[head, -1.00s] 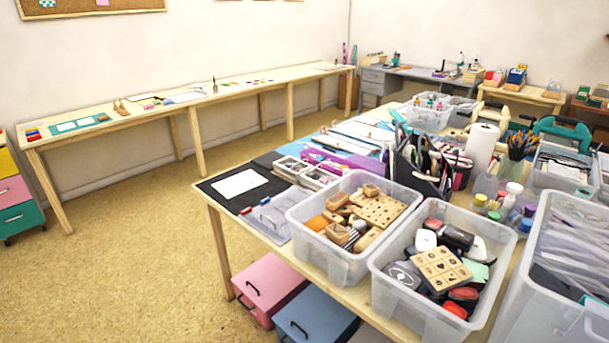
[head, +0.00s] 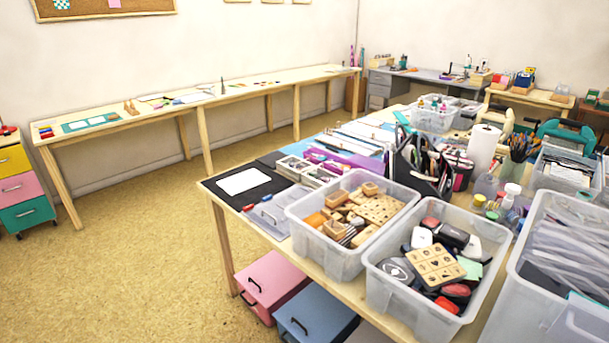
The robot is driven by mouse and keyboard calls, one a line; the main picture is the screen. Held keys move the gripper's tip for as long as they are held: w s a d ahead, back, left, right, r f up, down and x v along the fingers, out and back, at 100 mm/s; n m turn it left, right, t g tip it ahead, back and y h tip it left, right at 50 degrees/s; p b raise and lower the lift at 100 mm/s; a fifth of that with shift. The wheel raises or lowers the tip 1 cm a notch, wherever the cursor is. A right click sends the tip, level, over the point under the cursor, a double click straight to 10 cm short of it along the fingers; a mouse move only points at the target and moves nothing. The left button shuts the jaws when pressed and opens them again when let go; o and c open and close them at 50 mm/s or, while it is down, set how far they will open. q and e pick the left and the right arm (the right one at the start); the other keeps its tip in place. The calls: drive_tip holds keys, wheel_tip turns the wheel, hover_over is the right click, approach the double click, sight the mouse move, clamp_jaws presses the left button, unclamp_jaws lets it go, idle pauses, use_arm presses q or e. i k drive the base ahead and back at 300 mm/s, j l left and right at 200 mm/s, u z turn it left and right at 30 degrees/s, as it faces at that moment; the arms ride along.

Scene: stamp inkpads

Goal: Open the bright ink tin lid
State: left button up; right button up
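Neither of my grippers is in the head view. The front right clear bin (head: 392,290) on the near table holds several inkpads and tins in a jumble, including a grey round tin (head: 397,269), a red one (head: 449,304) and dark ones. A wooden block with engraved symbols (head: 436,264) lies on top of them. I cannot tell which of these is the bright ink tin. Some pieces are partly hidden under others.
A clear bin of wooden stamps (head: 327,252) stands beside it, and a larger clear bin (head: 534,270) stands at the right. Pink (head: 270,280) and blue (head: 313,305) boxes sit under the table. Open floor (head: 130,265) lies to the left.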

sight(280, 164)
drive_tip(key=i+j+z, duration=0.15)
drive_tip(key=j, duration=0.3)
drive_tip(key=i+j+z, duration=0.2)
drive_tip(key=j, duration=0.25)
drive_tip(key=i+j+z, duration=0.15)
drive_tip(key=j, duration=0.35)
drive_tip(key=i+j+z, duration=0.15)
drive_tip(key=j, duration=0.4)
drive_tip(key=i+j+z, duration=0.2)
drive_tip(key=j, duration=0.3)
drive_tip(key=j+z, duration=0.15)
drive_tip(key=j, duration=0.4)
drive_tip(key=i, duration=0.05)
